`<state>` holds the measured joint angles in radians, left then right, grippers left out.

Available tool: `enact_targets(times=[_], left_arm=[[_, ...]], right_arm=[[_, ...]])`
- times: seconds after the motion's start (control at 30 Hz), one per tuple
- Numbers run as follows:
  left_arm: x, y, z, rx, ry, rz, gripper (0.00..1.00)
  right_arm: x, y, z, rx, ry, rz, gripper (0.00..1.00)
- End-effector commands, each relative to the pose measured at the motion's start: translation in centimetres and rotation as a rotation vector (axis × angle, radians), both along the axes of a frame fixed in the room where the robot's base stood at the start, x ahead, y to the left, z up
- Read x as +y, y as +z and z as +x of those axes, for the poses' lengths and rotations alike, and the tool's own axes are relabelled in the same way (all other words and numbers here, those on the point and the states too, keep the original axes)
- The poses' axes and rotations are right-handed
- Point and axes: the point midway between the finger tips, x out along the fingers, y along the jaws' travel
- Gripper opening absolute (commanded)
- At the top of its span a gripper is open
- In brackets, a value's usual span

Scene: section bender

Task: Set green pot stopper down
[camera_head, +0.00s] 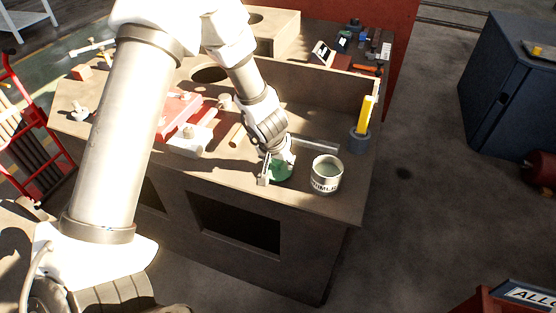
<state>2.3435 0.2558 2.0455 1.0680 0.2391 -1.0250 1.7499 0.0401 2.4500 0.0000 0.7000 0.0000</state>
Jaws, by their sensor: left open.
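The green pot stopper (281,173) lies on the brown workbench (345,207) near its front edge, just left of a pale round pot (326,177) with dark lettering. My left gripper (272,176) reaches down from above at the stopper, with its fingers open around or beside it. The wrist and fingers hide part of the stopper, so I cannot tell whether they touch it. My right gripper is not in view.
A grey holder (358,141) with a yellow upright piece (366,114) stands at the bench's right side. A metal bar (315,145) lies behind the pot. Red and white blocks (190,140) sit to the left. The front right bench corner is clear.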

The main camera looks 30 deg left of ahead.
Motion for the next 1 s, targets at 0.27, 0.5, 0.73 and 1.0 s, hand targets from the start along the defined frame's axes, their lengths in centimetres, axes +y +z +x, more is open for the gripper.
enact_targets(times=[0.27, 0.5, 0.73, 1.0], left_arm=[[-0.7, 6.3, -2.1, -0.002, 0.000, 0.000, 0.57], [-1.3, 10.7, -4.0, -0.001, 0.000, 0.000, 0.57], [-1.2, 5.1, -8.1, 0.110, -0.036, 0.077, 0.57], [-5.9, -10.0, -23.9, 0.340, -0.232, 0.029, 0.57]], right_arm=[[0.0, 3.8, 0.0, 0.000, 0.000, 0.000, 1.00], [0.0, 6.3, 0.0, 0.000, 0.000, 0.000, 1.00], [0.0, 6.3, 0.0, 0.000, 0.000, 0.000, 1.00], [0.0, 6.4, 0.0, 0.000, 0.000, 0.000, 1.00]])
